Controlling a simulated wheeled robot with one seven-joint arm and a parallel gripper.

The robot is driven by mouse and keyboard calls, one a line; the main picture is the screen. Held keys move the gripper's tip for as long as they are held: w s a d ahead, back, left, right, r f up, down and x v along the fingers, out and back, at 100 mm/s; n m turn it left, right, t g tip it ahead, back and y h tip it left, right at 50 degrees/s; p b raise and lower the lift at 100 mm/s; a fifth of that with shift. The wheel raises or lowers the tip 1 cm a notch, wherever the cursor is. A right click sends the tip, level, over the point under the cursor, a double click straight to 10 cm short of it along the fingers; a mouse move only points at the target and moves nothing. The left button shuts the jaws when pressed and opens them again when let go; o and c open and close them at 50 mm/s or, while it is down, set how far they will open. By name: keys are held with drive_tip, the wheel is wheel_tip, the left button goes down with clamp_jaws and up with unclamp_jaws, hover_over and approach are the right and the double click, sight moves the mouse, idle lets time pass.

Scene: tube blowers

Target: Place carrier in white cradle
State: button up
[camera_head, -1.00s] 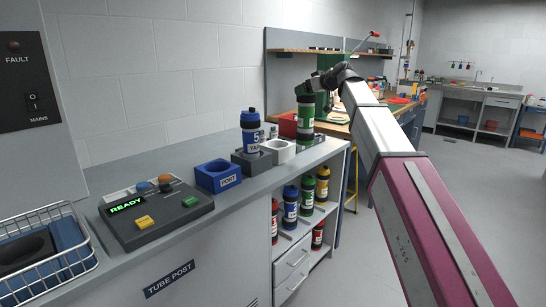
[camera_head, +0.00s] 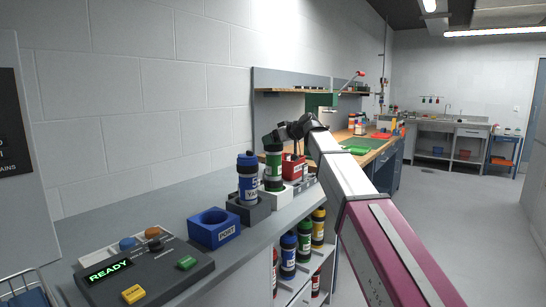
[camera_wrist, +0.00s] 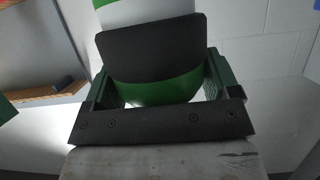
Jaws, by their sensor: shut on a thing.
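A green carrier (camera_head: 273,166) with dark bands and a white label stands upright at the white cradle (camera_head: 277,197) on the bench. Its lower end meets the cradle's top in the head view; I cannot tell how deep it sits. My gripper (camera_head: 274,140) is shut on the carrier's upper part. In the wrist view the green and white carrier (camera_wrist: 165,90) fills the space between my fingers, partly hidden by a dark plate.
A blue carrier (camera_head: 248,182) stands in a dark grey cradle (camera_head: 247,213) just left of the white one. Nearby are an empty blue cradle (camera_head: 214,228), a red holder (camera_head: 294,168) and a control panel (camera_head: 145,271) reading READY. Several carriers fill the shelf below.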

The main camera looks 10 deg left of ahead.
sight(274, 150)
drive_tip(key=shift+f, duration=2.4)
drive_tip(key=o, duration=1.2)
drive_tip(key=v, duration=1.2)
drive_tip(key=s+d+f+m+h, duration=0.15)
drive_tip(key=d+f, duration=0.35)
drive_tip(key=f, duration=0.5)
drive_tip(key=d+f+m+g+h, duration=0.1)
drive_tip(key=d+f+m+h, duration=0.2)
drive_tip(key=d+f, duration=0.55)
drive_tip(key=s+d+f+m+h, duration=0.1)
drive_tip(key=d+f+m+h, duration=0.15)
drive_tip(key=f, duration=1.05)
drive_tip(key=s+d+f+m+g+h, duration=0.1)
drive_tip(key=s+d+f+m+h, duration=0.1)
drive_tip(key=s+d+f, duration=0.4)
drive_tip(key=s+d+f+m+g+h, duration=0.1)
drive_tip(key=s+d+f+m+g, duration=0.1)
drive_tip(key=s+d+f, duration=0.4)
drive_tip(key=s+d+f+m+g+h, duration=0.1)
drive_tip(key=s+d+f, duration=0.4)
drive_tip(key=f, duration=0.6)
drive_tip(key=shift+s+d+f+m+h, duration=0.3)
drive_tip(key=shift+s+d+m+h, duration=0.1)
drive_tip(key=shift+d+m+h, duration=0.3)
